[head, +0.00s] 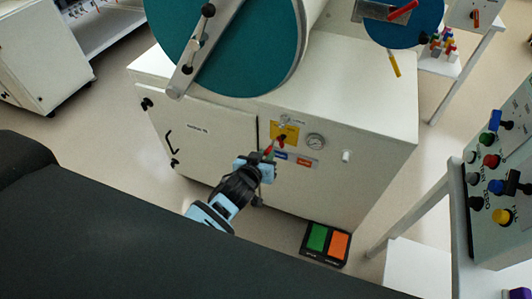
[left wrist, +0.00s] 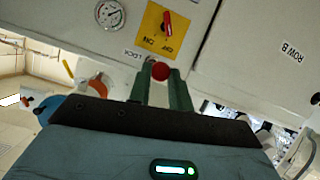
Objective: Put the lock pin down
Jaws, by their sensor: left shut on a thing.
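My left gripper (head: 266,158) is in front of the cabinet's front panel, just below the yellow switch plate (head: 286,132). It is shut on the lock pin, whose red knob (left wrist: 160,70) shows between the two green fingers in the left wrist view. In the head view a small red tip (head: 269,150) shows at the fingers. The pin's shaft is hidden, and I cannot tell if it touches the panel. My right gripper is not in view.
A large teal round door (head: 245,50) is above the white cabinet top (head: 350,95). A green and orange foot pedal (head: 327,243) lies on the floor. A button console (head: 500,180) stands at right.

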